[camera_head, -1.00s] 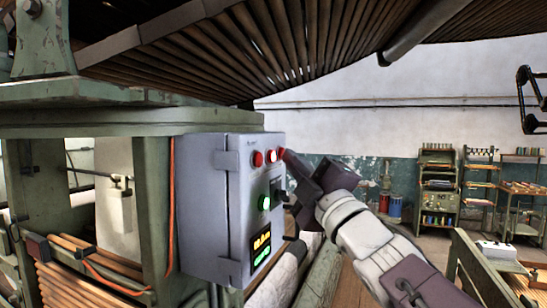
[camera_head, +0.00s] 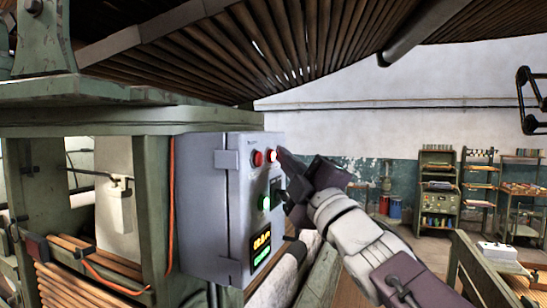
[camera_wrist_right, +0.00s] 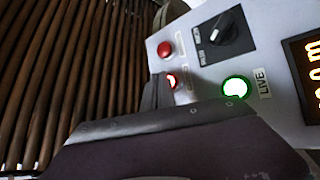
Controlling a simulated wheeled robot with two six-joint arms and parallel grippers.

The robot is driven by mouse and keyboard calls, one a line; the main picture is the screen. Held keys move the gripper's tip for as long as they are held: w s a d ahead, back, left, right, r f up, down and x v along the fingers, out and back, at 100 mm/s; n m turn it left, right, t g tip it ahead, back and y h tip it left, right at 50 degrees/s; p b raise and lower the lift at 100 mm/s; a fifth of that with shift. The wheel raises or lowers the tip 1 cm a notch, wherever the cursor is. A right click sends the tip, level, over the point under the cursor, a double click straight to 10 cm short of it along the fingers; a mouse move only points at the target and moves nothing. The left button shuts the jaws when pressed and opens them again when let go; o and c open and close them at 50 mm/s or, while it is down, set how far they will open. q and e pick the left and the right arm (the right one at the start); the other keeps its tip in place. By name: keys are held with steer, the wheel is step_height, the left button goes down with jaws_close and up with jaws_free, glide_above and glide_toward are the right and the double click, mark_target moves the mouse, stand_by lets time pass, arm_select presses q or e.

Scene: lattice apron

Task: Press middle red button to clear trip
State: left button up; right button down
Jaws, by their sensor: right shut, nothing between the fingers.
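A grey control box (camera_head: 212,205) carries a row of red buttons near its top. In the head view the left red button (camera_head: 257,158) is dull and the middle red button (camera_head: 271,156) glows. The right one is hidden behind my right gripper (camera_head: 281,152). That gripper is shut and empty, its tip just right of the middle button. In the right wrist view the shut fingers (camera_wrist_right: 156,96) partly cover the glowing middle button (camera_wrist_right: 171,80), with the left red button (camera_wrist_right: 165,49) clear beyond. I cannot tell whether the tip touches the button. My left gripper is not visible.
A green lit button (camera_wrist_right: 237,88) marked LIVE, a black rotary switch (camera_wrist_right: 222,35) and an orange display (camera_wrist_right: 305,60) share the panel. A green frame (camera_head: 150,215) adjoins the box on the left. Wooden slats (camera_head: 270,45) hang above. Shelves (camera_head: 438,190) stand far back.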

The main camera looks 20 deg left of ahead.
steer(key=shift+a, duration=0.35)
stand_by(0.3)
steer(key=shift+d, duration=0.9)
steer(key=shift+d, duration=0.1)
steer(key=d+p, duration=0.1)
steer(key=d, duration=0.3)
steer(key=shift+s+d, duration=0.15)
steer(key=shift+d, duration=0.25)
steer(key=shift+a, duration=0.1)
stand_by(0.4)
